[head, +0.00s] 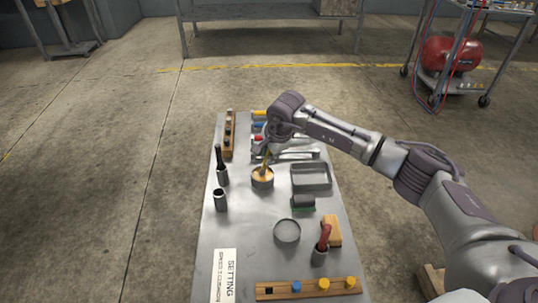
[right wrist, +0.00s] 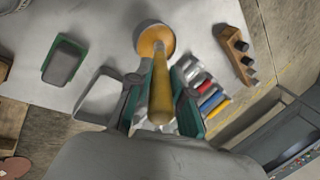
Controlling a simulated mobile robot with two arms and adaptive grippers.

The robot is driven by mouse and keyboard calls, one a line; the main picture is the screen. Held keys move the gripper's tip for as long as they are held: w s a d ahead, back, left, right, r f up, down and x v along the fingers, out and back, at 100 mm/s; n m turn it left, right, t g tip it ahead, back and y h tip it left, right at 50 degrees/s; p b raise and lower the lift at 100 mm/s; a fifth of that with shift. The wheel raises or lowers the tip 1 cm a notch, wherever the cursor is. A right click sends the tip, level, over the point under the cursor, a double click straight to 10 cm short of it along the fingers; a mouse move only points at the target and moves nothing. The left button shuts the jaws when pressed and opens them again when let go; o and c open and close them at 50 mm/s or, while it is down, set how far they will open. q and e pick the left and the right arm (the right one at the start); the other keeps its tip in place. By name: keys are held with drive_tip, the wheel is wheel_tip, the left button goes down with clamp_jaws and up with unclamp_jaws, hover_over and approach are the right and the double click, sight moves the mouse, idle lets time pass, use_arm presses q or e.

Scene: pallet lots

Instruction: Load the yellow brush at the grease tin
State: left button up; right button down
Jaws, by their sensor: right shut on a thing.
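My right gripper (head: 267,150) is shut on the yellow brush (head: 265,162), just above the grease tin. In the right wrist view the brush (right wrist: 160,88) stands between the two fingers of the gripper (right wrist: 159,108), its far end pointing into the tin. The grease tin (head: 262,184) is a short round grey can with orange-brown grease inside; it also shows in the right wrist view (right wrist: 147,26). The brush's lower end lies within the tin's opening. I cannot tell how deep it sits in the grease. My left gripper is not in view.
On the metal table (head: 240,225), a grey tray (head: 311,186) and a green-based block (head: 303,203) stand right of the tin. A round lid-like dish (head: 287,231), a cup with a red-handled tool (head: 320,255) and a peg rack (head: 308,289) are nearer.

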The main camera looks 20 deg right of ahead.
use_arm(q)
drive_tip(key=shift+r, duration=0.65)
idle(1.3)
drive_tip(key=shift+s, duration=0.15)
use_arm(e)
drive_tip(key=shift+f, duration=0.1)
idle(0.9)
